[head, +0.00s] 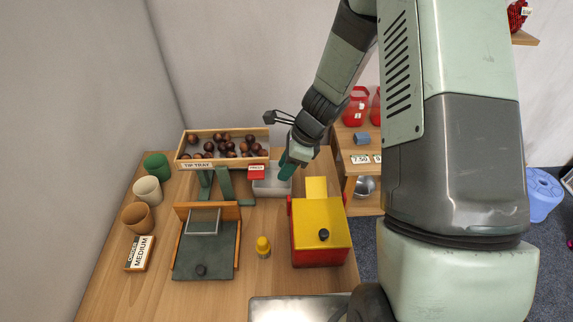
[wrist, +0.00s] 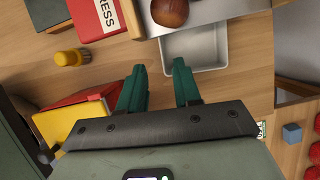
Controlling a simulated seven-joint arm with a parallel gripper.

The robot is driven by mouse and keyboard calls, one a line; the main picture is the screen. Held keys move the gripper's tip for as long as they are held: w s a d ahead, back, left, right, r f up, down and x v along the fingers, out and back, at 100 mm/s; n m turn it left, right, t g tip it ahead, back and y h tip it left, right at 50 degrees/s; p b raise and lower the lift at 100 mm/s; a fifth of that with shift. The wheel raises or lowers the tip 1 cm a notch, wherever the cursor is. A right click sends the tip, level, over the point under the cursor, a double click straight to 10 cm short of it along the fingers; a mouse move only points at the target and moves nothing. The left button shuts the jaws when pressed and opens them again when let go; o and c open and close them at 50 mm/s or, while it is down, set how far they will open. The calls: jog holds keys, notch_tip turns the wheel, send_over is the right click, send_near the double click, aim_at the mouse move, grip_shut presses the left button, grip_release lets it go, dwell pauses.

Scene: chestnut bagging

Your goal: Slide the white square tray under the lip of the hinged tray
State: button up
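The white square tray (head: 270,187) stands on the table in front of the right end of the hinged wooden tray (head: 190,165), which is labelled TIP TRAY and holds chestnuts. In the wrist view the white tray (wrist: 215,69) is empty where visible, and the edge of the hinged tray (wrist: 206,17) covers its far part. My gripper (wrist: 158,64) is open with nothing visible between its green fingers. The right fingertip overlaps the white tray's near left rim; contact cannot be told. In the head view my gripper (head: 287,171) is at the tray's right side, partly hiding it.
A red labelled block (head: 256,172) is left of the white tray. Green supports (head: 222,185) stand under the hinged tray. A yellow and red box (head: 320,230) and a small yellow object (head: 263,246) are nearer. Three cups (head: 147,190) stand at left.

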aim_at(271, 189)
jog(key=x, duration=1)
jog(key=shift+a+f, duration=0.2)
jog(key=shift+f, duration=0.1)
grip_shut()
